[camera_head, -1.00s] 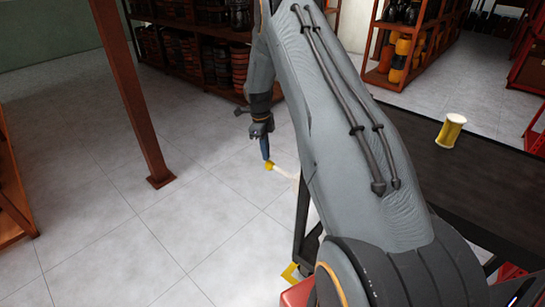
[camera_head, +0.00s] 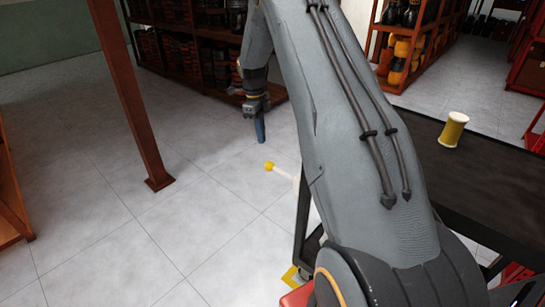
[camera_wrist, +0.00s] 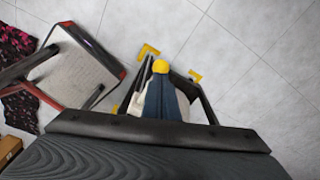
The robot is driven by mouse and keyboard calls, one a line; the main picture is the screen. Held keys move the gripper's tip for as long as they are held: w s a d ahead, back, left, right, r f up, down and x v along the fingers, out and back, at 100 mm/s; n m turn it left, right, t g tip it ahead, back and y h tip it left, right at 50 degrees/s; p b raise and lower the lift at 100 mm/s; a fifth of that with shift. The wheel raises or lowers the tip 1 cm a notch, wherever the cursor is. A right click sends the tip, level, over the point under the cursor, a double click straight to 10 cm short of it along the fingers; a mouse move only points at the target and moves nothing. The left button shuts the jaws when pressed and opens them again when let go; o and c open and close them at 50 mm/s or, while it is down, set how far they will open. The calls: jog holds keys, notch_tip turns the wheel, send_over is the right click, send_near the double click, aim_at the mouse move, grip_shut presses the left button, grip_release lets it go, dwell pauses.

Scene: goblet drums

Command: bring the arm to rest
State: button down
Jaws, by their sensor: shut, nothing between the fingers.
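My gripper (camera_head: 260,138) hangs over the pale tiled floor, left of the dark table (camera_head: 480,185) in the head view, fingers pointing down. It is shut and holds nothing. In the wrist view its blue fingers (camera_wrist: 166,98) are together. A pale stick with a yellow ball end (camera_head: 269,166) juts out beside the table, below and slightly right of the fingertips in the head view. The ball also shows just past the fingertips in the wrist view (camera_wrist: 161,67). The rest of the stick is hidden behind my arm.
A yellow goblet drum (camera_head: 453,130) with a pale top stands on the table. A rust-brown post (camera_head: 130,100) rises at left. Shelves with drums (camera_head: 200,60) line the back. The floor (camera_head: 200,220) between post and table is clear.

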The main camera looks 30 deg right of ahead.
jog(key=shift+r, duration=0.1)
dwell(0.5)
jog(key=s+a+r+n, duration=0.4)
jog(key=s+a+n, duration=0.4)
jog(key=s+n, duration=0.2)
jog(key=s+a+r+n, duration=0.5)
jog(key=s+a+n, duration=0.2)
jog(key=s+n, duration=0.4)
jog(key=s, duration=0.4)
jog(key=shift+a+t+y, duration=0.3)
jog(key=shift+a+t, duration=0.1)
jog(key=c, duration=2.4)
grip_release()
jog(key=s+n, duration=0.2)
jog(key=s, duration=0.1)
jog(key=s+a+n, duration=0.1)
jog(key=s+n, duration=0.1)
jog(key=s, duration=0.1)
jog(key=s+a+n, duration=0.1)
jog(key=s+n, duration=0.1)
jog(key=s, duration=0.1)
jog(key=shift+s+a+f, duration=0.2)
jog(key=shift+s+f, duration=0.05)
jog(key=shift+c, duration=0.2)
jog(key=o, duration=0.7)
jog(key=shift+s+n, duration=0.3)
jog(key=shift+s, duration=0.05)
